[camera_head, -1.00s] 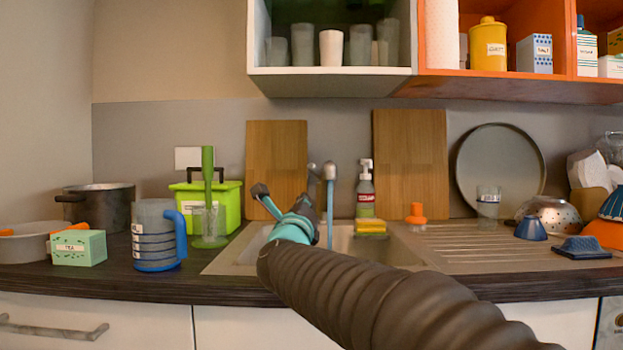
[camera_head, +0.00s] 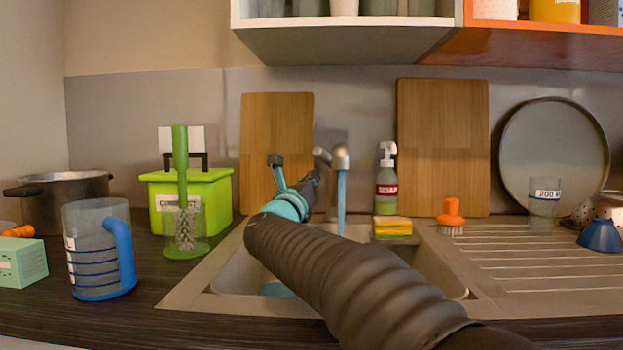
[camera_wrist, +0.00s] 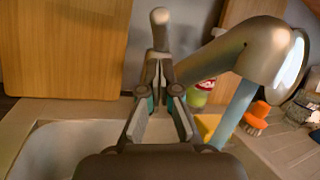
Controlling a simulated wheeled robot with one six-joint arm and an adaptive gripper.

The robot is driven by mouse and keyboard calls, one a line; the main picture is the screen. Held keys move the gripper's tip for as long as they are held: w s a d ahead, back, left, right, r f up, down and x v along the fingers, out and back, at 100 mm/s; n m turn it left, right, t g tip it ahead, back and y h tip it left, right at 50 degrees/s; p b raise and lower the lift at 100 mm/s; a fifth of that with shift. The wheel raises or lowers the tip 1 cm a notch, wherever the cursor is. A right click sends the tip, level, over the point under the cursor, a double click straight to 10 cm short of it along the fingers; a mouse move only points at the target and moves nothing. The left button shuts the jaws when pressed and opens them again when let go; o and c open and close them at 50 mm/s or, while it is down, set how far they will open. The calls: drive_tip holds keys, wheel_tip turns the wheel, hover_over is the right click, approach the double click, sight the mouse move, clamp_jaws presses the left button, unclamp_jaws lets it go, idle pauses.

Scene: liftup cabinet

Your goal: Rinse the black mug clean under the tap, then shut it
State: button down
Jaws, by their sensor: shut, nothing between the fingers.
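The tap (camera_head: 341,158) stands at the back of the sink, and a blue stream of water (camera_head: 341,203) runs from its spout. Its lever (camera_head: 322,156) points up and left of the spout. In the wrist view, the lever (camera_wrist: 160,30) stands just beyond my fingertips, with the spout (camera_wrist: 262,52) to the right. My gripper (camera_wrist: 158,78) is shut and empty, close to the lever; I cannot tell whether it touches. I see no black mug. A light blue thing (camera_head: 277,288) shows in the sink, mostly hidden by my arm.
Left of the sink (camera_head: 207,277) are a blue-handled jug (camera_head: 85,262), a brush in a glass (camera_head: 184,236), a green caddy (camera_head: 215,200) and a pot (camera_head: 65,200). A soap bottle (camera_head: 387,192), sponge (camera_head: 393,226) and orange brush (camera_head: 452,212) stand right of the tap. The drainer's (camera_head: 540,265) middle is clear.

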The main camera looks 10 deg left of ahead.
sight(326, 162)
drive_tip(key=p+x, duration=0.1)
drive_tip(key=x, duration=0.5)
drive_tip(key=shift+w+d+r+p, duration=0.1)
drive_tip(key=shift+w+p, duration=0.1)
drive_tip(key=shift+p, duration=0.2)
drive_tip(key=shift+w, duration=0.1)
drive_tip(key=shift+d, duration=0.1)
